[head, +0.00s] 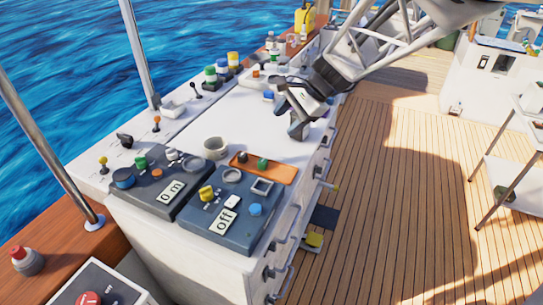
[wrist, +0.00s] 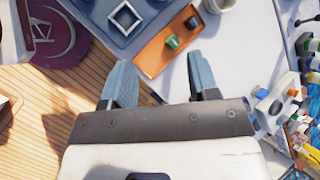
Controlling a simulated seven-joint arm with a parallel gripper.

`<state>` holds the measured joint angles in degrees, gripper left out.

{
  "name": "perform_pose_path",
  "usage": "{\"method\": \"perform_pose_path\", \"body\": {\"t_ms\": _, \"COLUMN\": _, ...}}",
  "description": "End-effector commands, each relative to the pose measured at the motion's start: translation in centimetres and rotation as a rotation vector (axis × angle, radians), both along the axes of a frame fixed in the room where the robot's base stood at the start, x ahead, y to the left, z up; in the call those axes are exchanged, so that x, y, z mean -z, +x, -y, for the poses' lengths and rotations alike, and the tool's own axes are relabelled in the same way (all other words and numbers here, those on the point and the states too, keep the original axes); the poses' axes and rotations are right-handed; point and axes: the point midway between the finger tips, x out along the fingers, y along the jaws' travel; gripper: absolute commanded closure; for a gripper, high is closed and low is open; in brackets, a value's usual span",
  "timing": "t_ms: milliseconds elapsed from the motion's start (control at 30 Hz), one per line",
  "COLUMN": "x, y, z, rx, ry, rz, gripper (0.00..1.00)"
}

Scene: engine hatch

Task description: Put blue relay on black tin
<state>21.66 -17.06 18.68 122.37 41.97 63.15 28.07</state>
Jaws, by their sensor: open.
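I cannot tell for sure which piece is the blue relay. Blue pieces include a small one (head: 268,96) on the white counter beside my gripper, a round one (head: 123,178) on the "on" panel, and another (head: 255,209) on the "off" panel. No piece is clearly the black tin; a small black item (head: 125,140) stands at the counter's left side. My gripper (head: 288,110) is over the counter's right edge, beyond the orange tray (head: 283,176). In the wrist view my gripper (wrist: 160,62) has its fingers apart, with nothing between them.
Bottles crowd the far end. The white counter (head: 240,115) is clear in the middle.

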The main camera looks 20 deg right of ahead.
Motion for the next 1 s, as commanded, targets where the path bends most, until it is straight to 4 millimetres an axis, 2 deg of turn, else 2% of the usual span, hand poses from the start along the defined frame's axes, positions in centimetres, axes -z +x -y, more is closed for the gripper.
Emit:
{"method": "perform_pose_path", "body": {"t_ms": 33, "x": -0.4, "y": -1.5, "z": -1.4, "rx": -0.069, "ry": -0.052, "rz": 0.022, "gripper": 0.45}}
{"method": "perform_pose_path", "body": {"t_ms": 100, "x": -0.7, "y": -3.6, "z": -2.9, "rx": -0.165, "ry": -0.126, "rz": 0.051, "gripper": 0.45}}
{"method": "perform_pose_path", "body": {"t_ms": 300, "x": -1.1, "y": -9.3, "z": -5.9, "rx": -0.444, "ry": -0.333, "rz": 0.136, "gripper": 0.45}}
{"method": "perform_pose_path", "body": {"t_ms": 600, "x": -1.0, "y": -17.2, "z": -8.2, "rx": -0.855, "ry": -0.627, "rz": 0.267, "gripper": 0.45}}
{"method": "perform_pose_path", "body": {"t_ms": 800, "x": -0.8, "y": -20.3, "z": -8.5, "rx": -1.044, "ry": -0.760, "rz": 0.325, "gripper": 0.45}}
{"method": "perform_pose_path", "body": {"t_ms": 1000, "x": -0.7, "y": -21.3, "z": -8.4, "rx": -1.111, "ry": -0.808, "rz": 0.345, "gripper": 0.45}}
